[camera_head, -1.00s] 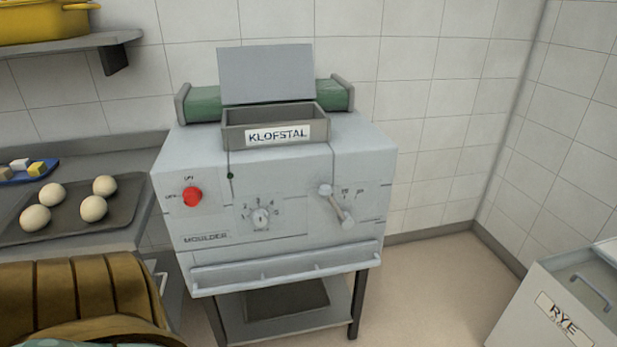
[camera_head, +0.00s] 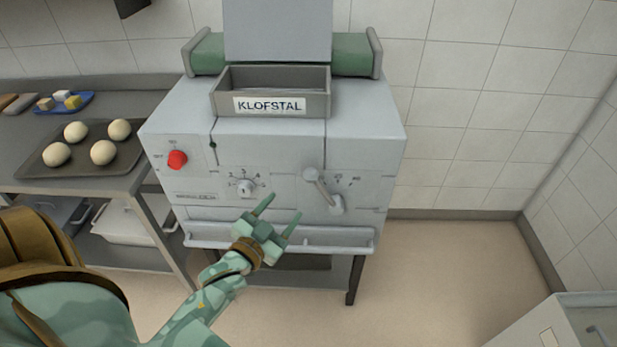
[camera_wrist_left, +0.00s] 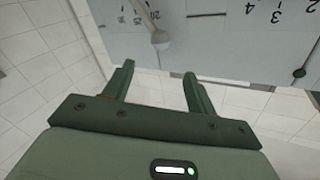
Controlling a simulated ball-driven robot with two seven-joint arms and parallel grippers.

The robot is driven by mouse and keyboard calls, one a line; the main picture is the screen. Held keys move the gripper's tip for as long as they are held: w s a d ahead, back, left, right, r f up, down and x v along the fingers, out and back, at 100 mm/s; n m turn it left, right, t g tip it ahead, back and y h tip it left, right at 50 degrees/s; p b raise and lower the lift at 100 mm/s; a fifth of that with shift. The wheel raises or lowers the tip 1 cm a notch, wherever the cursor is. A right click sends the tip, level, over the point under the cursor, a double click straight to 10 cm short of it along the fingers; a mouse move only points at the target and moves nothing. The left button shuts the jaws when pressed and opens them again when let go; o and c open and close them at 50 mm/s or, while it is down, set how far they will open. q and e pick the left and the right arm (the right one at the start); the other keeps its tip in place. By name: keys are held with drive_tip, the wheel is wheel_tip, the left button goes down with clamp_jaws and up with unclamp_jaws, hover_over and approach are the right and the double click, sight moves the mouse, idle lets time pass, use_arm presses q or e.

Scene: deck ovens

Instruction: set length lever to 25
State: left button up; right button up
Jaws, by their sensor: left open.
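The length lever (camera_head: 323,189) is on the right of the front panel of the grey moulder (camera_head: 365,115). It slants from upper left to lower right, with small scale marks to its upper right. Its exact setting is too small to read. In the left wrist view the lever's round end (camera_wrist_left: 160,38) shows just beyond the fingers, with numbers beside it, 25 among them. My left gripper (camera_head: 283,207) is open and empty, in front of the panel, below and left of the lever. The gripper also shows in the left wrist view (camera_wrist_left: 158,70), apart from the lever. My right gripper is out of view.
A numbered dial (camera_head: 246,188) and a red button (camera_head: 177,159) are left of the lever. A ledge (camera_head: 330,237) runs along the panel's bottom. A tray (camera_head: 35,166) with several dough balls is on the counter at left.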

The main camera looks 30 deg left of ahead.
sight(308, 179)
use_arm(q)
drive_tip(key=w, duration=0.4)
drive_tip(key=w+b, duration=0.1)
drive_tip(key=w, duration=0.3)
drive_tip(key=w+a, duration=0.1)
drive_tip(key=w, duration=0.3)
drive_tip(key=shift+w+f+b, duration=0.1)
drive_tip(key=shift+w+b, duration=0.2)
drive_tip(key=shift+b, duration=0.1)
